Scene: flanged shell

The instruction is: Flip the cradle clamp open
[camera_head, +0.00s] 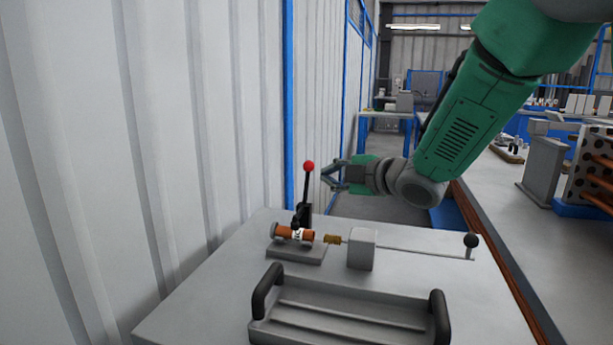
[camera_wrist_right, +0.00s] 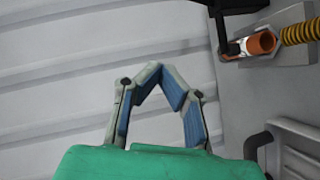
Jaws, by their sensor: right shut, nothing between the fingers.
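The cradle clamp has a black lever (camera_head: 306,188) standing upright with a red knob on top. Its black arm shows in part at the top of the right wrist view (camera_wrist_right: 230,10); the knob is out of that frame. My right gripper (camera_head: 327,173) is shut and empty, just right of the lever at about knob height in the head view. Whether it touches the lever is unclear. My left gripper is not in view.
A brass coiled piece (camera_head: 332,239) sits right of the tube, before a grey block (camera_head: 362,249) with a rod ending in a black knob (camera_head: 471,241). A grey tray (camera_head: 345,312) with black handles is in front. A corrugated wall (camera_head: 200,130) stands close on the left.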

